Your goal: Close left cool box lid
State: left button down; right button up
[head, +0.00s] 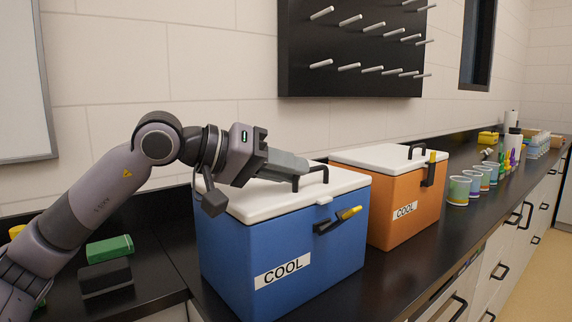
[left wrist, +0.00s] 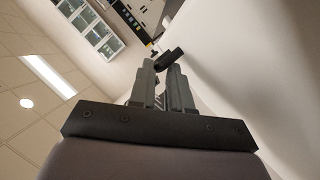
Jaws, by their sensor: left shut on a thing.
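The left cool box is blue (head: 235,255) with a COOL label on its front, and stands on the dark counter. Its white lid (head: 260,205) lies flat on top and looks down on the box; a small gap could not be made out. My left gripper (head: 299,170) reaches over the lid from the left and is shut on the lid's black handle (head: 318,168). In the left wrist view the handle (left wrist: 169,59) shows between the fingertips (left wrist: 160,68). A black latch with a yellow lever (head: 348,213) is on the box front. My right gripper is not in view.
An orange cool box (head: 395,205) with its white lid down stands close on the right. Several coloured cups (head: 459,191) are farther right. A green-topped block (head: 109,248) lies at left. A black peg board (head: 352,50) hangs on the wall behind.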

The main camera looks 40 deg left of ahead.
pick_arm(q)
jog(key=shift+d+f, duration=0.2)
jog(key=shift+f, duration=0.05)
jog(key=c, duration=1.2)
grip_release()
jog(key=shift+s+a+r, duration=0.1)
jog(key=shift+a, duration=0.05)
jog(key=shift+s+a, duration=0.2)
jog(key=b+v, duration=0.2)
jog(key=v, duration=0.3)
jog(key=shift+s+a+r+b, duration=0.1)
jog(key=shift+s+b, duration=0.1)
jog(key=shift+b, duration=0.2)
jog(key=shift+s+a+r, duration=0.15)
jog(key=shift+s+r, duration=0.15)
jog(key=shift+s, duration=0.1)
